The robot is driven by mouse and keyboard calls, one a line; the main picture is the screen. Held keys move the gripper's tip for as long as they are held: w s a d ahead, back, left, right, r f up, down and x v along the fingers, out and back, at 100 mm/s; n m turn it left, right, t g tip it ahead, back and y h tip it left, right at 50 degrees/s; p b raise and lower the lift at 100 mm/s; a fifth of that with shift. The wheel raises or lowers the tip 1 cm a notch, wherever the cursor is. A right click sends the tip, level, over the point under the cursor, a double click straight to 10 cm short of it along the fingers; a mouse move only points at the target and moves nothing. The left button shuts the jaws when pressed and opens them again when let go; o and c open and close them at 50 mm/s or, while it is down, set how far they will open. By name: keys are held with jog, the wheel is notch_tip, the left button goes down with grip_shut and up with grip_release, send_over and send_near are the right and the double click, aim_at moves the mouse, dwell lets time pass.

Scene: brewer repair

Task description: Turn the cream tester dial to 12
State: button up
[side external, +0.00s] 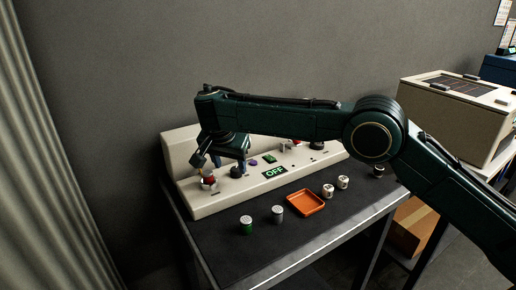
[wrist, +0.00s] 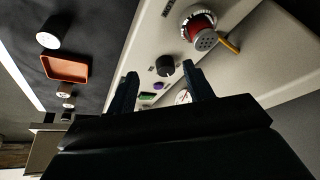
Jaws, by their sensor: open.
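The cream tester (side external: 200,205) is a long cream console at the back of the dark table, with a green "OFF" display (side external: 275,172) on its front. A dark round dial knob (side external: 236,172) stands on its panel near the gripper; it also shows in the wrist view (wrist: 165,66). My gripper (side external: 222,163) is above the console's left part, pointing down. In the wrist view its two fingers are spread wide (wrist: 160,72), with the knob seen between their tips and nothing held. The dial's number marks are too small to read.
A red part with a grey perforated cap (wrist: 205,38) and a yellow lever (wrist: 229,45) sit close to the gripper.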

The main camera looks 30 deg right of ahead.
jog(key=s+a, duration=0.6)
jog(key=shift+s, duration=0.25)
jog(key=shift+w, duration=0.1)
jog(key=n+y, duration=0.3)
jog(key=n, duration=0.5)
send_near(235, 169)
jog(key=s+a, duration=0.3)
jog(key=w+d+r+n+y, duration=0.1)
jog(key=d+r+n, duration=0.3)
jog(key=n, duration=0.5)
jog(key=shift+d+r+n+y, duration=0.2)
jog(key=shift+d+n+y, duration=0.2)
jog(key=shift+d+y, duration=0.7)
jog(key=shift+d+t+h, duration=0.15)
jog(key=shift+t+h, duration=0.15)
jog(key=x, duration=1.4)
jog(key=shift+s, duration=0.1)
jog(key=shift+c, duration=0.4)
